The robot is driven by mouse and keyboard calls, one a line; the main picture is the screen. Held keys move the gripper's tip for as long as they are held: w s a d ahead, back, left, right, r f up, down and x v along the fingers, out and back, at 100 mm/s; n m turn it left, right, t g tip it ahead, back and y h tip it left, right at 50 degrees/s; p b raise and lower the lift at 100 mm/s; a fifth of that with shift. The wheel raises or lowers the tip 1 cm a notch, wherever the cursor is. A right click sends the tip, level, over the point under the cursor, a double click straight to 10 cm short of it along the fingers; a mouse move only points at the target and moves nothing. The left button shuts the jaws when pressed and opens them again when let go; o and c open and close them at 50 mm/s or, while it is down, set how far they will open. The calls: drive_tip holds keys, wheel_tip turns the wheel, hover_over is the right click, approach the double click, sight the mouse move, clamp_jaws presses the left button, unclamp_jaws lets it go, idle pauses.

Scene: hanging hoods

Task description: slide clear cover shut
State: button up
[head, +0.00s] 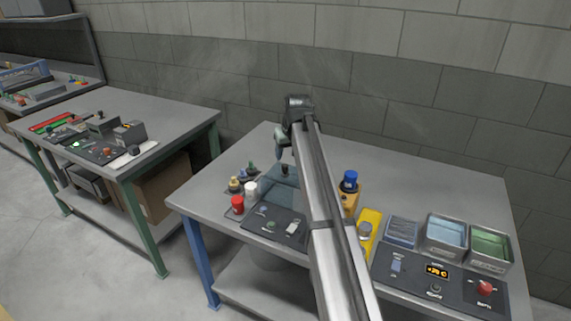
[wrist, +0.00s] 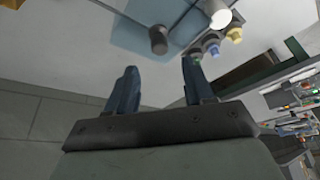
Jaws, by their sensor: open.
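The clear cover (head: 272,186) is a see-through bluish panel on the table's left half, partly hidden behind my arm in the head view. A dark round knob (head: 285,170) stands up near its far edge. In the wrist view the cover (wrist: 135,38) lies beyond my fingers, and its knob (wrist: 158,40) shows ahead of the gap between them. My gripper (wrist: 158,82) is open and empty, apart from the knob. In the head view my gripper (head: 281,154) is above and close to the knob; the exact gap cannot be told.
Red (head: 238,204) and white (head: 251,190) capped items stand left of the cover. A blue-capped bottle (head: 349,182), a yellow item (head: 369,222) and metal trays (head: 446,235) stand to the right. The table's far side (head: 420,175) is clear, with a block wall behind.

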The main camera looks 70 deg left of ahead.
sight(285, 165)
drive_tip(key=shift+x, duration=3.45)
drive_tip(key=shift+c, duration=0.3)
clamp_jaws()
